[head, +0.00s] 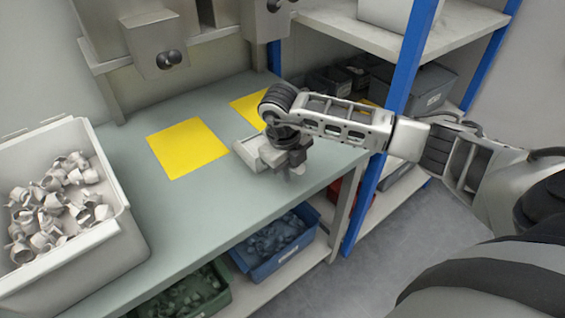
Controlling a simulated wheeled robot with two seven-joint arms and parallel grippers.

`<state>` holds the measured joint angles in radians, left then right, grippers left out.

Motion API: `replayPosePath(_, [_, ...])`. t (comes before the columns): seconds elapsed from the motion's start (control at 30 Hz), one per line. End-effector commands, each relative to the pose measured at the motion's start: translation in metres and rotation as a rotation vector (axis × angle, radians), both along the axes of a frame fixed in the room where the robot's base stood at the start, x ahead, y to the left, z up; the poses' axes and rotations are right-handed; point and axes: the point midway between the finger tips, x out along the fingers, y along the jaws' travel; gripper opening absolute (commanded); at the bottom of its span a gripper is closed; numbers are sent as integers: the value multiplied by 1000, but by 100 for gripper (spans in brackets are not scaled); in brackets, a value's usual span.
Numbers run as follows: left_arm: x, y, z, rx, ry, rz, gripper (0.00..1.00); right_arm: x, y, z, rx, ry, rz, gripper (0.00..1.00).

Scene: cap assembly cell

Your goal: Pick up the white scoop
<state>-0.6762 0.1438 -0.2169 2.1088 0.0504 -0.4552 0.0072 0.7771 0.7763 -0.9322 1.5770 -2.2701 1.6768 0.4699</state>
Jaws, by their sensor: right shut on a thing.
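The white scoop (249,154) is on or just above the grey-green workbench, near its front right edge. My right gripper (287,165) is over the scoop's right end and shut on it. The gripper and wrist hide part of the scoop, so I cannot tell whether it touches the bench. My left gripper is not in view.
A white bin (115,226) with several grey caps stands at the left. Yellow mats (187,147) lie on the workbench (215,222). A blue shelf post (408,60) stands close to my right arm. The bench's front middle is clear.

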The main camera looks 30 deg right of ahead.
Motion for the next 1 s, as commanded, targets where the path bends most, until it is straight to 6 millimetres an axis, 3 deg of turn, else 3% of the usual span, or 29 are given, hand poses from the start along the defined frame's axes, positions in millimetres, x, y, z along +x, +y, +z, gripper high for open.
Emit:
replayPosePath(0.27, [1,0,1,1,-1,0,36,1,1,34,1,-8,1,0])
replayPosePath(0.53, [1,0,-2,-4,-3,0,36,-18,50,93,2,-10,7,0])
replayPosePath(0.8, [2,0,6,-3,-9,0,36,-41,107,120,0,-5,5,0])
replayPosePath(1.0, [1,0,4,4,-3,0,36,-49,126,127,0,-3,2,0])
